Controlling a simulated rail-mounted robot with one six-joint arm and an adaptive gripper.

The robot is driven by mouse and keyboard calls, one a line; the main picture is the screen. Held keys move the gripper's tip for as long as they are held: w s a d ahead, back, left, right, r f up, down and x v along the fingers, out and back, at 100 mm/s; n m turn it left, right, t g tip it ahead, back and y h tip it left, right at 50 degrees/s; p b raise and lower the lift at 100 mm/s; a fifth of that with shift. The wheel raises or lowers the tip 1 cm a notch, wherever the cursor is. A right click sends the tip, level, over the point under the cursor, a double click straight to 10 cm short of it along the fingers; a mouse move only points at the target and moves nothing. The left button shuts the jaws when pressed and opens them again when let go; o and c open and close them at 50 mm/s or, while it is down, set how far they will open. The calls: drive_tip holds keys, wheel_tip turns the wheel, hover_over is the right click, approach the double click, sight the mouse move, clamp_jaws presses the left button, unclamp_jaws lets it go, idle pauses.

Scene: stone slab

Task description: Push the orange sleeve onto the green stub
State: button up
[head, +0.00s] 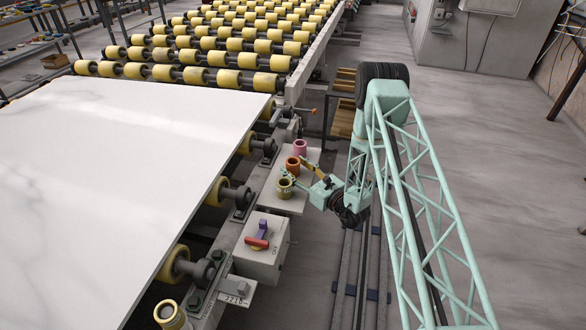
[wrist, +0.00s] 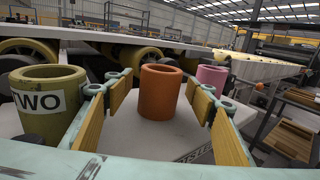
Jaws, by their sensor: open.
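The orange sleeve (head: 292,164) stands upright on a small grey plate (head: 296,205) beside the roller line. My gripper (head: 305,173) is open and comes in from the right at the plate. In the wrist view the orange sleeve (wrist: 161,92) stands between and just beyond the two yellow-padded fingers, with a gap visible on each side. Whether the fingertips reach past its near face I cannot tell. I cannot clearly make out a green stub in either view.
A pink sleeve (head: 300,147) stands behind the orange one. An olive sleeve (head: 285,187), labelled TWO in the wrist view (wrist: 47,104), stands in front, close to one finger. A switch box (head: 262,250) sits nearer.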

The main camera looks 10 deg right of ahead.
idle(0.3)
drive_tip(key=c, duration=1)
drive_tip(key=shift+r+p, duration=0.85)
drive_tip(key=shift+r, duration=4.15)
drive_tip(key=shift+s, duration=0.15)
drive_tip(key=s+r+p, duration=0.3)
drive_tip(key=s+r, duration=0.1)
drive_tip(key=s, duration=0.1)
drive_tip(key=s+r+p, duration=0.2)
drive_tip(key=s+r, duration=0.2)
drive_tip(key=s, duration=0.1)
drive_tip(key=s+r+p, duration=0.3)
drive_tip(key=s+r, duration=0.1)
drive_tip(key=s, duration=0.1)
drive_tip(key=shift+s+a+r+p, duration=0.1)
drive_tip(key=shift+s+a+p, duration=0.05)
drive_tip(key=shift+s+p, duration=0.2)
